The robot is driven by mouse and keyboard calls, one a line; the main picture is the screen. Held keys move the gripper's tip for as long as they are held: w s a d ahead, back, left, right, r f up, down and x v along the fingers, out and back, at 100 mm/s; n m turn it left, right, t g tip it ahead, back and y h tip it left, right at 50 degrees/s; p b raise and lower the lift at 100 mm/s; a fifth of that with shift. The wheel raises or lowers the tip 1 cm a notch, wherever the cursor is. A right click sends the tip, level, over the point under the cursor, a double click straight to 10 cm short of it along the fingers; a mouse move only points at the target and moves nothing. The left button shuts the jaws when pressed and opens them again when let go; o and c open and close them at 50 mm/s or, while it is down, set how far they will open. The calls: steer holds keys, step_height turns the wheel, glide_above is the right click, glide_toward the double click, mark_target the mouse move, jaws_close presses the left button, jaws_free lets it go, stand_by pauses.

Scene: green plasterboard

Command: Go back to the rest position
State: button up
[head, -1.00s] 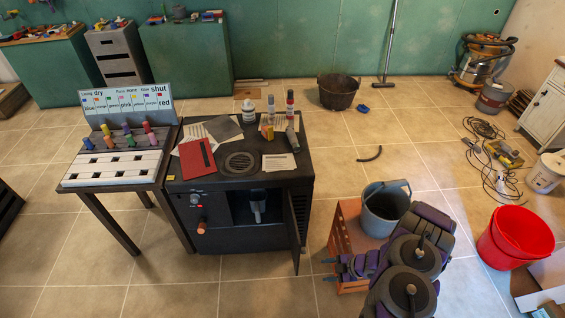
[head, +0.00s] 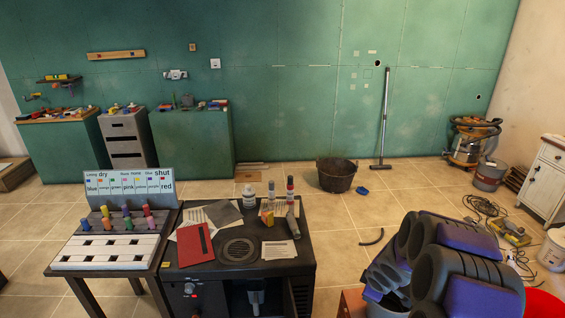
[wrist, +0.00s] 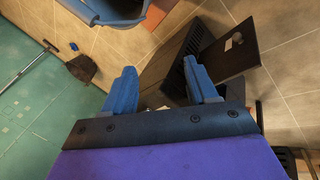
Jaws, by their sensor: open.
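My arm (head: 445,265) is folded up close to the camera at the lower right of the head view. My gripper's fingertips are hidden there. In the wrist view my gripper (wrist: 162,88) shows two blue fingers spread apart with nothing between them. Its fingers point toward the black cabinet's vented side and open door, which lie beyond them and apart from them.
The black cabinet (head: 240,252) bears papers, bottles and a red folder (head: 195,244). Left of it stands a table with a marker rack (head: 110,250). My arm partly covers a grey bucket (head: 384,309) and red bucket (head: 544,304). Open floor lies toward the black tub (head: 336,176).

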steer(key=s+r+m+g+h, duration=0.15)
steer(key=s+r+m, duration=0.25)
steer(key=s+r, duration=0.5)
steer(key=s+a+r+m+g+y, duration=0.1)
steer(key=s+a+r, duration=0.3)
steer(key=s, duration=0.6)
steer(key=s+a+r+m+g, duration=0.2)
steer(key=s+a+r+m, duration=0.2)
steer(key=s, duration=0.7)
steer(key=s+a+r+m+g+y, duration=0.1)
steer(key=s+a+r, duration=0.3)
steer(key=s, duration=0.7)
steer(key=shift+a+r+m+g+y, duration=0.2)
steer(key=shift+a+m+g+y, duration=0.15)
steer(key=shift+a+m+g, duration=0.45)
